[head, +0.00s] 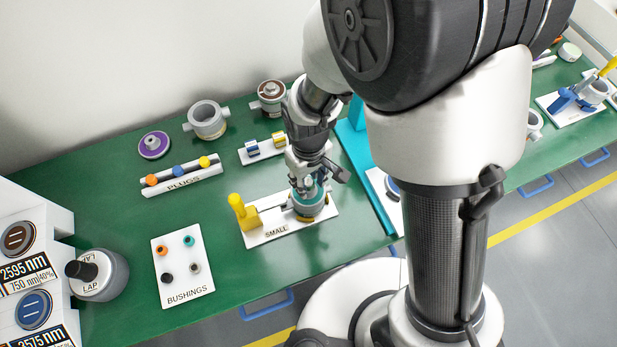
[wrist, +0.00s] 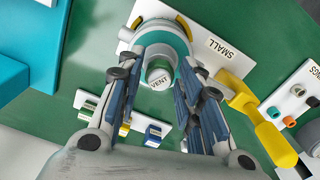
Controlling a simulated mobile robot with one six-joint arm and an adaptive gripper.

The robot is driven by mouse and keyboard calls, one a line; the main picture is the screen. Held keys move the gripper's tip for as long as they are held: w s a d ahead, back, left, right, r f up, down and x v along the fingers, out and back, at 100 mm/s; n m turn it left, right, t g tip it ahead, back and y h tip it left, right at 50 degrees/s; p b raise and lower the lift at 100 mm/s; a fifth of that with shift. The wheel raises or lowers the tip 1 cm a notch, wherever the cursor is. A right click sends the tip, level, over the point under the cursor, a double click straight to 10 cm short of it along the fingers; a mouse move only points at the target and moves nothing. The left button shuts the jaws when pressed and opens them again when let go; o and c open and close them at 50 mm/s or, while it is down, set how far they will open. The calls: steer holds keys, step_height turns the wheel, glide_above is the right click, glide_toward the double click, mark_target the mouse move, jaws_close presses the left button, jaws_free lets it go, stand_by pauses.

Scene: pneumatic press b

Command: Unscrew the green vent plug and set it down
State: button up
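The vent plug (wrist: 159,77) shows in the wrist view as a small round cap with a pale top lettered VENT. It sits in the middle of a round body with a teal ring (wrist: 182,46), on the white plate marked SMALL (wrist: 237,62). In the head view the body (head: 309,208) is on the same plate (head: 272,237), partly hidden by my gripper (head: 303,187). My gripper (wrist: 163,68) points down over the body. Its fingers stand apart on both sides of the plug, with a narrow gap seeming to show.
A yellow clamp (head: 243,213) stands on the plate beside the body. A BUSHINGS board (head: 183,280), a PLUGS rack (head: 181,179) and a rack of small blocks (head: 263,149) are nearby. A teal frame (head: 360,165) stands right. Green table between the boards is clear.

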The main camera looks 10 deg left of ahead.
steer(key=c, duration=0.4)
steer(key=shift+n, duration=0.9)
steer(key=shift+c, duration=0.2)
steer(key=shift+n, duration=0.9)
steer(key=shift+n, duration=0.8)
steer(key=shift+n, duration=0.9)
